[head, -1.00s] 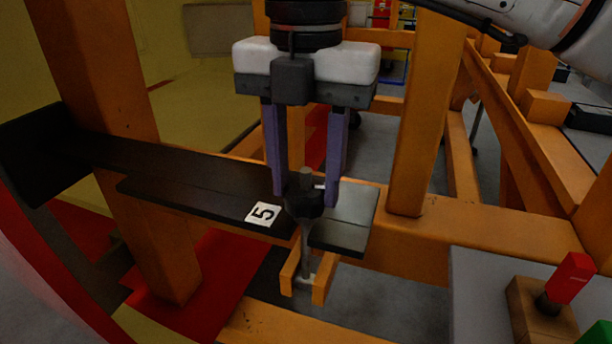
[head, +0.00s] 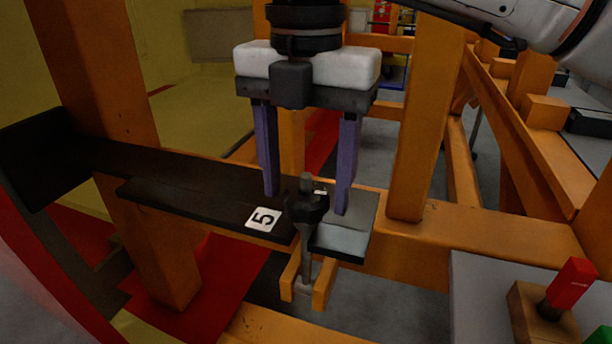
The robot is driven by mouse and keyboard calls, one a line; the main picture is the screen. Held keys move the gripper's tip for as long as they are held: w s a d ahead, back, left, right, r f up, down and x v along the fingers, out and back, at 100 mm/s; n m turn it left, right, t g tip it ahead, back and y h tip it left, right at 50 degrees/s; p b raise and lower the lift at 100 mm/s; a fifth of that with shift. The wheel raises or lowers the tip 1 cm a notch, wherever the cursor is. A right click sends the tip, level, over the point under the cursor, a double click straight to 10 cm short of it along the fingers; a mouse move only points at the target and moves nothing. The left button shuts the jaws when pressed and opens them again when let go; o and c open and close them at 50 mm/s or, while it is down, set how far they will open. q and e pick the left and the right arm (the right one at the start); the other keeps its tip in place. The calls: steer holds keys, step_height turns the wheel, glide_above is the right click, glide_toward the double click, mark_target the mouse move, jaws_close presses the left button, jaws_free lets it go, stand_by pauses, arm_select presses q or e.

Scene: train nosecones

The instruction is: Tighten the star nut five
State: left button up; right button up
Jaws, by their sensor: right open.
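The black star nut five (head: 306,208) sits upright on a grey bolt (head: 306,262), at the right end of a black bar (head: 190,197). A white label with "5" (head: 263,218) is on the bar to its left. My right gripper (head: 307,203) points down with its two purple fingers spread apart, one on each side of the nut. Clear gaps show between the fingers and the nut, so it holds nothing. Whether the fingertips touch the bar or plate cannot be told. My left gripper is not in view.
Orange posts (head: 425,120) and beams frame the spot. A small orange bracket (head: 322,285) surrounds the bolt's lower end. A red-handled block (head: 572,285) stands on a grey surface at the lower right. Open floor shows between the beams.

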step_height(320, 180, up, 10)
steer(key=shift+r+p, duration=0.2)
steer(key=shift+p, duration=0.75)
